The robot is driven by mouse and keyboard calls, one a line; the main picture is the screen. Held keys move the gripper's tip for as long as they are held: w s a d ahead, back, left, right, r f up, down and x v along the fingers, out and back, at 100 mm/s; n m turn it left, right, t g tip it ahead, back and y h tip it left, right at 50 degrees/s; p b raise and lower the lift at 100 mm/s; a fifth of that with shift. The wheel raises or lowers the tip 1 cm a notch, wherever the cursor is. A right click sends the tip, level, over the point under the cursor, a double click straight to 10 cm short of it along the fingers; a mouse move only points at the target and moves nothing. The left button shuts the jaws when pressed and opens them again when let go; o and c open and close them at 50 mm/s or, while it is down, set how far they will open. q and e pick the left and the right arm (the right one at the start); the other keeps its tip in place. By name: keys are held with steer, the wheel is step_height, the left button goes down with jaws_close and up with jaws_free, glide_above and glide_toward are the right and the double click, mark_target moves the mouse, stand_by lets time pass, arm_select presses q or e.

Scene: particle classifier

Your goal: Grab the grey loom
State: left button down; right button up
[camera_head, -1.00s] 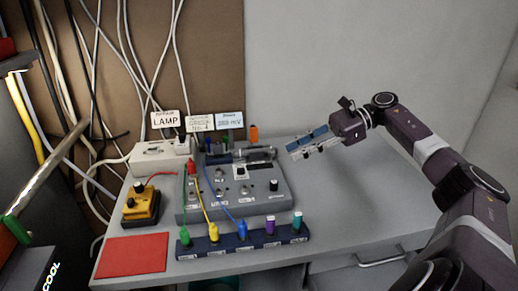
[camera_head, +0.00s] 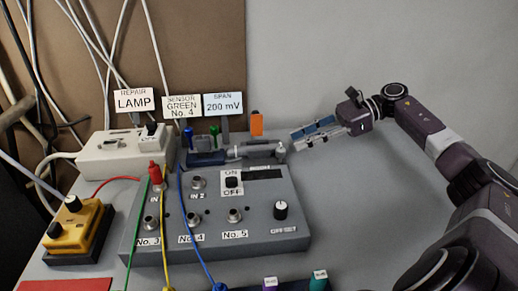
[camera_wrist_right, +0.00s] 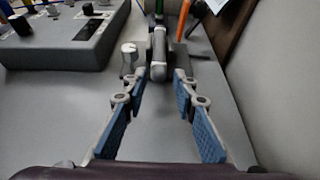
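A grey tubular piece (camera_head: 252,151) lies behind the control box; it looks like the grey loom, though I cannot be sure. In the right wrist view a dark grey cylinder (camera_wrist_right: 158,55) stands out ahead between the fingers, probably the same piece. My right gripper (camera_head: 297,143) is open, with blue pads, just right of the piece's silvery end. In the right wrist view the open fingers (camera_wrist_right: 158,88) have empty space between them, and the cylinder is just beyond the tips. My left gripper is not in view.
The grey control box (camera_head: 262,180), with knobs and sockets, stands in front of the piece. A white switch box (camera_head: 105,162) and yellow box (camera_head: 75,230) are left. An orange upright piece (camera_head: 256,124) stands behind. The grey table (camera_head: 360,220) is clear at right.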

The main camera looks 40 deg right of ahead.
mark_target(285, 144)
steer(key=x, duration=0.5)
steer(key=shift+a+r, duration=0.1)
steer(key=shift+r, duration=0.05)
jaws_close()
